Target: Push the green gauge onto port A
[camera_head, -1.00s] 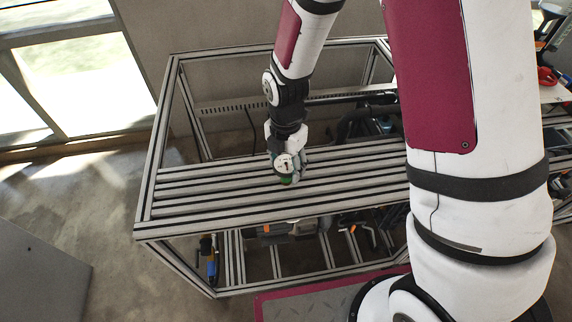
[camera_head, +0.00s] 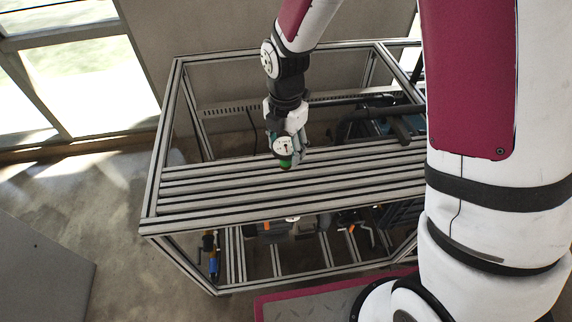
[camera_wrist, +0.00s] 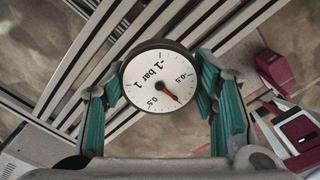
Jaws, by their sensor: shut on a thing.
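The gauge (camera_head: 283,146) has a round white dial and a green lower part. My gripper (camera_head: 286,138) is shut on it and holds it over the slatted top of the frame bench. In the wrist view the dial (camera_wrist: 157,80) faces the camera, marked "bar", with a red needle. The teal-lined fingers of my gripper (camera_wrist: 158,95) stand on either side of it. I cannot make out port A in either view.
The slatted aluminium bench top (camera_head: 230,192) is bare around the gauge. A dark bar (camera_head: 372,112) lies behind it at the right. Tools, one blue and yellow (camera_head: 211,256), show below the top. A grey panel (camera_head: 40,275) stands at lower left.

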